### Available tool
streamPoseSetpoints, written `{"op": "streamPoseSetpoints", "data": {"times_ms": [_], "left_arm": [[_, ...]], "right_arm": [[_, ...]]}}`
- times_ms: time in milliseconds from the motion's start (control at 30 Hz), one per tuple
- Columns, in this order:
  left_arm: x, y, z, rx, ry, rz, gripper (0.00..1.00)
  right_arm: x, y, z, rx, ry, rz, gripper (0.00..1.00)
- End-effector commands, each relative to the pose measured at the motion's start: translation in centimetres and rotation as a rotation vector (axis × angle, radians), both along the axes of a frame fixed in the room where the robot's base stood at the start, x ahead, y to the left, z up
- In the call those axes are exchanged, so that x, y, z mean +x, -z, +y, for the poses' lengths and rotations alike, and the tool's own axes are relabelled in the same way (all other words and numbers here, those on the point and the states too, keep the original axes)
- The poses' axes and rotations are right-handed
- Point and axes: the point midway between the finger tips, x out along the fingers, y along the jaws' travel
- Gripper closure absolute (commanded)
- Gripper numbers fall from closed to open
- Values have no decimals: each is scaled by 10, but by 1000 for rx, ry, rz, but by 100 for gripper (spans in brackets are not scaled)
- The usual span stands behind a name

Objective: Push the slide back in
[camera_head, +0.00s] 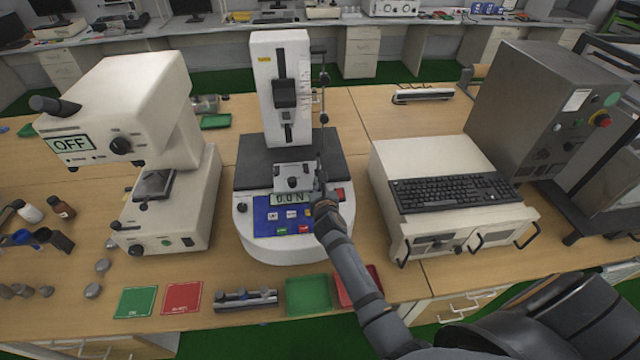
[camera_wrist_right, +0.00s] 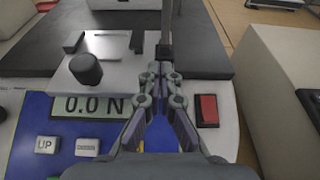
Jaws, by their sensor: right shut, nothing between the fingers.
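The slide (camera_head: 293,177) is a light metal block with a black knob, at the front of the test stand's dark base plate (camera_head: 245,165). In the right wrist view the slide (camera_wrist_right: 118,78) and its knob (camera_wrist_right: 86,69) sit left of my fingers. My right gripper (camera_head: 319,178) is at the slide's right front side, above the blue panel. In the wrist view my right gripper (camera_wrist_right: 161,72) has its fingertips together and empty, at the slide's front edge; whether they touch it I cannot tell. My left gripper is out of view.
The force tester's white column (camera_head: 268,60) rises behind the slide. Its display (camera_wrist_right: 92,105) reads 0.0 N. A red switch (camera_wrist_right: 207,109) is close on the right. A hardness tester (camera_head: 120,100) stands left, and a cream box with a keyboard (camera_head: 455,190) right.

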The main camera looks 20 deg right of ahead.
Motion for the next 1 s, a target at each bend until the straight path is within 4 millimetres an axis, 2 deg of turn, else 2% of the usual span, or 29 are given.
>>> {"op": "streamPoseSetpoints", "data": {"times_ms": [133,333,500,1000], "left_arm": [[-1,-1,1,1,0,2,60],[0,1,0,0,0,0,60],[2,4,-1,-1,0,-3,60],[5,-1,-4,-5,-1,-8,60]], "right_arm": [[14,-1,-3,-2,-2,-1,100],[59,0,-17,-2,-1,-1,100],[80,0,-23,-1,-1,-1,100],[81,-1,-27,0,2,1,100]]}}
